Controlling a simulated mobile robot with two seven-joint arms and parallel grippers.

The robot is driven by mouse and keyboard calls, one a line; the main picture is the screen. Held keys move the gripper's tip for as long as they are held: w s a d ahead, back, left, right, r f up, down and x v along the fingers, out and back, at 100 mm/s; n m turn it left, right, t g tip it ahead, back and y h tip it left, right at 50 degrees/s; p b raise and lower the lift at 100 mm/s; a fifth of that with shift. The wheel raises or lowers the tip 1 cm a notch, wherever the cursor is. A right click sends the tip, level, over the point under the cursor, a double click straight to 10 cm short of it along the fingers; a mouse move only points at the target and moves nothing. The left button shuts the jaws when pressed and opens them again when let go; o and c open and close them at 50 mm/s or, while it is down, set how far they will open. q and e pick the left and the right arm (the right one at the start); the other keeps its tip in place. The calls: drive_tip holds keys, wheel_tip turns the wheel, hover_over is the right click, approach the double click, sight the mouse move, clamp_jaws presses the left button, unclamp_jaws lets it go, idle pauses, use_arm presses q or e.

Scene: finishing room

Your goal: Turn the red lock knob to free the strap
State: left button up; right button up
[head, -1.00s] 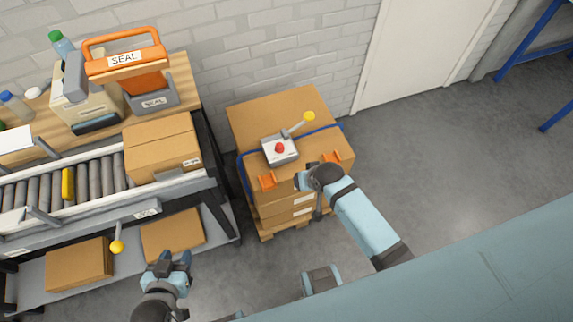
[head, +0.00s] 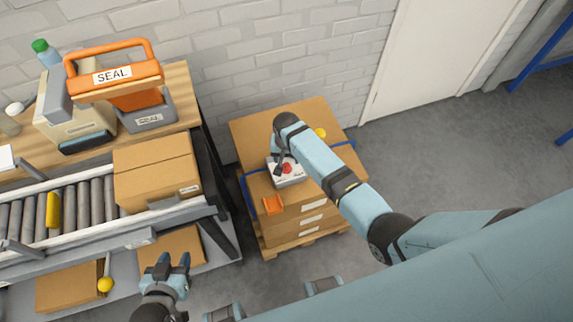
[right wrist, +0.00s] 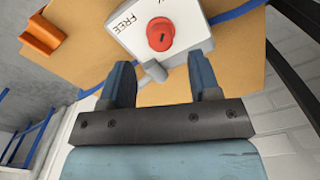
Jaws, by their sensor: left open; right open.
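The red lock knob (head: 286,168) sits on a pale tensioner box (head: 291,179) on top of the stacked cartons. In the right wrist view the knob (right wrist: 160,34) shows a dark mark, and "FREE" is printed on the box (right wrist: 190,22) beside it. The blue strap (head: 252,173) runs across the cartons. My right gripper (head: 280,160) is over the box, close to the knob; in the right wrist view its open fingers (right wrist: 162,85) are apart with the knob beyond them, not between them. My left gripper (head: 172,262) is open and empty, low near the conveyor.
A yellow-tipped lever (head: 320,133) is partly hidden behind my right arm. An orange corner piece (head: 272,205) is at the cartons' front edge. The conveyor (head: 100,215) with a carton (head: 157,173) stands at left. Open floor lies right of the pallet.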

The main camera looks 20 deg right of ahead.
sight(287, 165)
wheel_tip(287, 165, down, 5)
drive_tip(key=shift+f+b, duration=0.1)
drive_tip(key=shift+b, duration=0.25)
drive_tip(key=c, duration=0.9)
